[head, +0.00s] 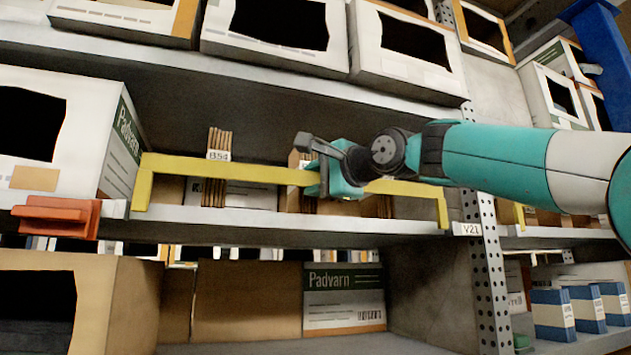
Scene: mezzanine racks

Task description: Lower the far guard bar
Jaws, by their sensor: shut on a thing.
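A yellow guard bar (225,169) runs across the front of the middle shelf, with bent-down ends at left and right. It stands raised above the shelf edge, in front of the goods there. My gripper (322,178) is shut on the bar near its middle, and my teal and white arm reaches in from the right. The gripper and wrist hide part of the bar. A second yellow piece (519,216) shows in the bay to the right, mostly hidden behind the upright and my arm.
A perforated metal upright (486,265) stands right of the bar. An orange-red block (57,216) sits on the shelf edge at left. A white Padvarn box (75,135) stands left of the bar.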

